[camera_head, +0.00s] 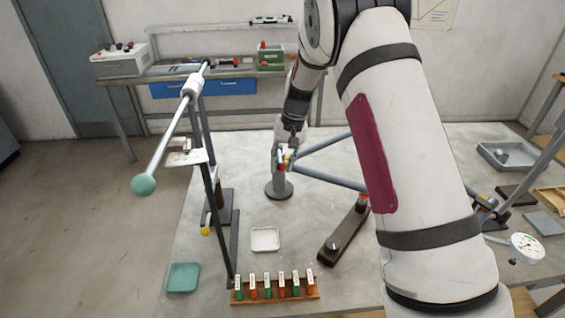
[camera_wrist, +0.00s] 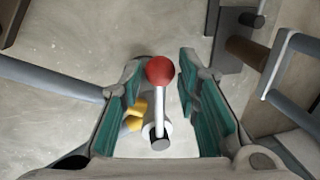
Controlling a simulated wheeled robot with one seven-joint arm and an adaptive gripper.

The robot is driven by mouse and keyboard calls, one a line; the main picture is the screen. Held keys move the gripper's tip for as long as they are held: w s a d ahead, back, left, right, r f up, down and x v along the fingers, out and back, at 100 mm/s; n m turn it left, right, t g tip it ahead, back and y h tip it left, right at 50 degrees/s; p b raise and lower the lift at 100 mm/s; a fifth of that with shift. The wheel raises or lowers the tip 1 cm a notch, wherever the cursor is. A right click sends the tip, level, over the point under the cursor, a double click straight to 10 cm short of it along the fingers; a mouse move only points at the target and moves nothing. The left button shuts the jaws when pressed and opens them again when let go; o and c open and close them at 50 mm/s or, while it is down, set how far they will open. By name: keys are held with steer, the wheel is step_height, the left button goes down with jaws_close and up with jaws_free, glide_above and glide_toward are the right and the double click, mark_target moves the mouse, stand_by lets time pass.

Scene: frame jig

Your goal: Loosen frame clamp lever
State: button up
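The clamp lever (camera_wrist: 159,105) is a pale metal rod with a red ball knob (camera_wrist: 160,70), seen from above in the wrist view. My gripper (camera_wrist: 161,77) is open, with one teal-padded finger on each side of the lever. A gap shows between the knob and each finger, so nothing is gripped. A yellow part (camera_wrist: 135,115) sits beside the lever, near the left finger. In the head view my gripper (camera_head: 286,152) is at the frame joint above a round dark base (camera_head: 279,190); it partly hides the clamp there.
A grey frame tube (camera_head: 330,179) runs right from the joint. A tall stand (camera_head: 206,180) with a long rod ending in a green ball (camera_head: 144,185) stands left. A white tray (camera_head: 265,239), a green tray (camera_head: 183,277) and a rack of colored blocks (camera_head: 275,293) lie in front.

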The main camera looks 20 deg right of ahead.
jaws_close()
